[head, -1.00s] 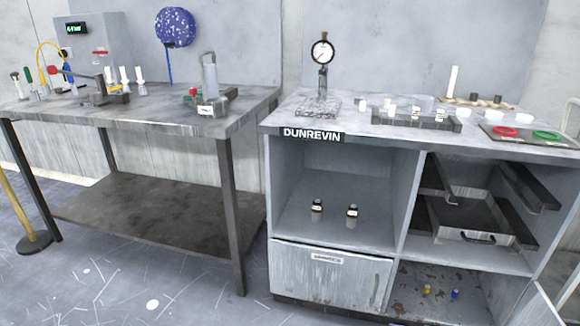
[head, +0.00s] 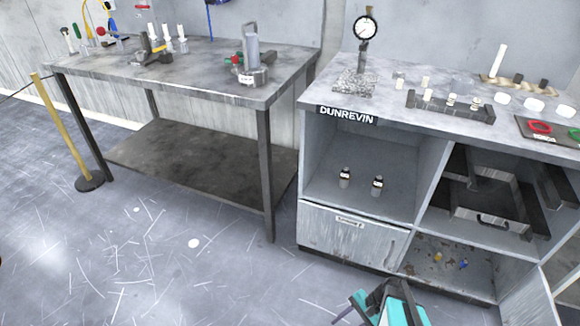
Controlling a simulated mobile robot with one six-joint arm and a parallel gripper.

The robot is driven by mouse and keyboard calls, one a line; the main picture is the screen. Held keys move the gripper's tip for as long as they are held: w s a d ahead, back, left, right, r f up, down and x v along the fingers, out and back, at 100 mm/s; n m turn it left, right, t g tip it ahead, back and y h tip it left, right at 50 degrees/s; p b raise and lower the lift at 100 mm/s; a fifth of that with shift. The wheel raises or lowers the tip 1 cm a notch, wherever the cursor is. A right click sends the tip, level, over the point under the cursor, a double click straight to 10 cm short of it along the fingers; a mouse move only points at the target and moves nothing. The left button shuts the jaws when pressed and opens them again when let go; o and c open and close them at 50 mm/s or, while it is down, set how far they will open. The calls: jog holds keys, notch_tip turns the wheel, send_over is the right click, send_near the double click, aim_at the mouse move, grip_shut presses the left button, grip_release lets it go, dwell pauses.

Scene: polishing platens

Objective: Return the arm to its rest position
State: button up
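A teal and dark part of my arm (head: 388,304) shows at the bottom edge in the head view, low in front of the grey cabinet (head: 318,226). The frame's lower edge cuts it off. I cannot make out gripper fingers, or whether they are open or shut. Nothing held can be seen. The arm part appears apart from the cabinet front, though the exact gap is unclear.
A workbench (head: 200,85) with tools stands at left. The cabinet top carries a dial gauge (head: 365,27) and a dark block (head: 450,107); two small bottles stand on its shelf. A yellow post (head: 66,128) stands at far left. The floor (head: 190,275) is mostly clear.

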jog(key=s+a+r+n+g+h+p, duration=0.2)
jog(key=s+r+n+h+p, duration=0.5)
jog(key=s+r, duration=0.5)
jog(key=n+g+p, duration=0.1)
jog(key=n+p, duration=0.1)
jog(key=n, duration=0.1)
jog(key=shift+s+r+n+p, duration=0.2)
jog(key=shift+s+n+p, duration=0.1)
jog(key=shift+p, duration=0.1)
jog(key=shift+w+a, duration=0.1)
jog(key=shift+c, duration=1.2)
